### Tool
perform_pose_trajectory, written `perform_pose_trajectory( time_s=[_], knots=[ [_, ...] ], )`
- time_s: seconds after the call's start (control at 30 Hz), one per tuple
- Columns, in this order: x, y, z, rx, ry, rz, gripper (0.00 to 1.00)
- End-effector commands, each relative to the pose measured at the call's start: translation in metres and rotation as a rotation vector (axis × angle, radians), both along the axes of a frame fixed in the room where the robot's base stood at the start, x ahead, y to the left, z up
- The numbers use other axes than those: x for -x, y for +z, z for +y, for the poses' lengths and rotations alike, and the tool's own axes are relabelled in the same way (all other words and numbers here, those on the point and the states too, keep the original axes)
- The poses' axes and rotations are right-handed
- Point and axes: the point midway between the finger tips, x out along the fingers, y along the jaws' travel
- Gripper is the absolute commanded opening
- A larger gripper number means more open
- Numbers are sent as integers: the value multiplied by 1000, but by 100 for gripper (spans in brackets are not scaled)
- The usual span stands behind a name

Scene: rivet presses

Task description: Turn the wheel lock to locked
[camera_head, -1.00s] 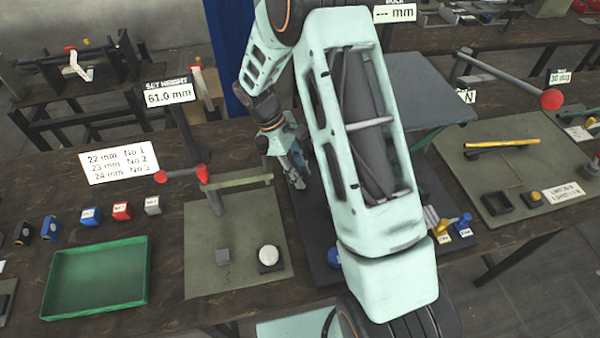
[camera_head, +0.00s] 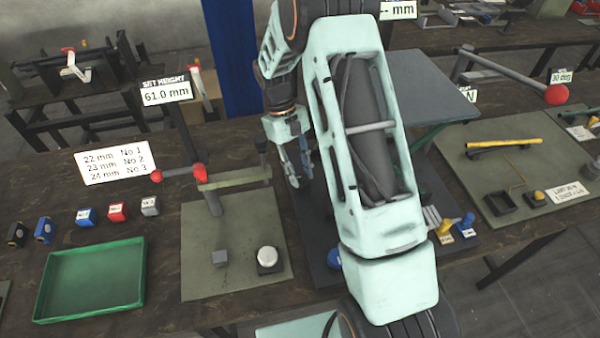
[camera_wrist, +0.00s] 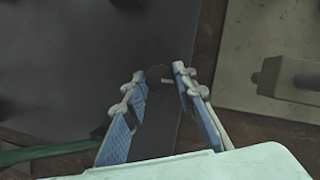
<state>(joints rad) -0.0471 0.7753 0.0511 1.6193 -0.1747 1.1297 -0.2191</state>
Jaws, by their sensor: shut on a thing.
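My gripper (camera_head: 299,180) points down beside my arm in the head view, at the left edge of the dark press base (camera_head: 310,235). In the wrist view my gripper (camera_wrist: 160,74) has its two blue-padded fingers on either side of a dark round knob (camera_wrist: 158,73) with a short light mark on it. This may be the wheel lock; its labels and locked position cannot be read. The fingers are shut on the knob, with its width keeping them apart. In the head view the knob cannot be made out, and my arm hides much of that press.
Left of my gripper stands a press with a red-balled handle (camera_head: 200,172) on a green-grey plate (camera_head: 195,275). A green tray (camera_head: 92,308) and small coloured blocks lie further left. A height sign (camera_head: 166,93) reads 61.0 mm. Another plate (camera_head: 480,150) is at the right.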

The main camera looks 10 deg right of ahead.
Motion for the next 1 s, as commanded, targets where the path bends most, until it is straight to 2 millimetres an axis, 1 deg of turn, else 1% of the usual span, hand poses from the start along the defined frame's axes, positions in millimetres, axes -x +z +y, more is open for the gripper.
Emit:
perform_pose_trajectory(
  time_s=[0.2, 0.57, 0.6, 0.7, 0.73, 1.0],
  knots=[
    [-2, 1, 0, 0, -35, -4, 1],
    [-2, 1, 0, 0, -39, -5, 1],
    [-2, 1, 0, 0, -39, -5, 29],
    [-1, 1, 0, 0, -38, -3, 40],
    [-1, 1, 0, 0, -38, -3, 42],
    [-1, 1, 0, 0, -38, -2, 42]
  ],
)
